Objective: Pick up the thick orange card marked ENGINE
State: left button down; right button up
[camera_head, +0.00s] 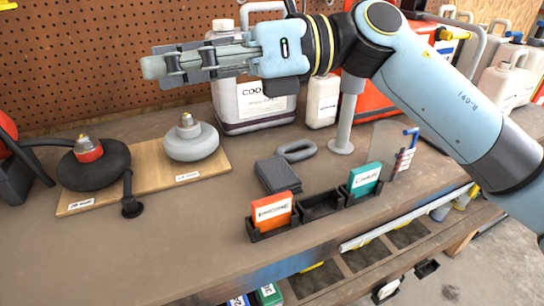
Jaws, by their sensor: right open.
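The thick orange card marked ENGINE (272,209) stands upright in the left slot of a black three-slot holder (321,212) near the bench's front edge. Its white label faces me, and its lower part is hidden by the holder. My right gripper (160,63) is open and empty. It points left, high in front of the pegboard, far above and to the left of the card, and touches nothing that I can see. My left gripper is not in view.
A teal card (365,179) stands in the holder's right slot; the middle slot is empty. A dark grey block (278,176) lies behind the holder. A wooden board (140,186) carries two rounded weights at left. White jugs (252,112) stand behind. The front-left bench is clear.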

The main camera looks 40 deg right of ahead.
jog(key=s+d+f+n+g+h, duration=0.1)
jog(key=d+f+n+g+h, duration=0.4)
jog(key=f, duration=0.3)
jog(key=h, duration=0.6)
send_near(273, 198)
jog(key=shift+w+a+f+n+g+h, duration=0.15)
jog(key=shift+w+a+f+g, duration=0.1)
jog(key=shift+w+a+f, duration=0.25)
jog(key=shift+w+a+f+n+g+h, duration=0.15)
jog(key=shift+w+a+f+g, duration=0.15)
jog(key=shift+f, duration=0.4)
jog(key=shift+s+p+x, duration=0.1)
jog(key=shift+p+x, duration=0.25)
jog(key=shift+x, duration=1.2)
jog(key=shift+s+p+x, duration=0.15)
jog(key=shift+p+x, duration=0.2)
jog(key=shift+x, duration=1.25)
grip_shut()
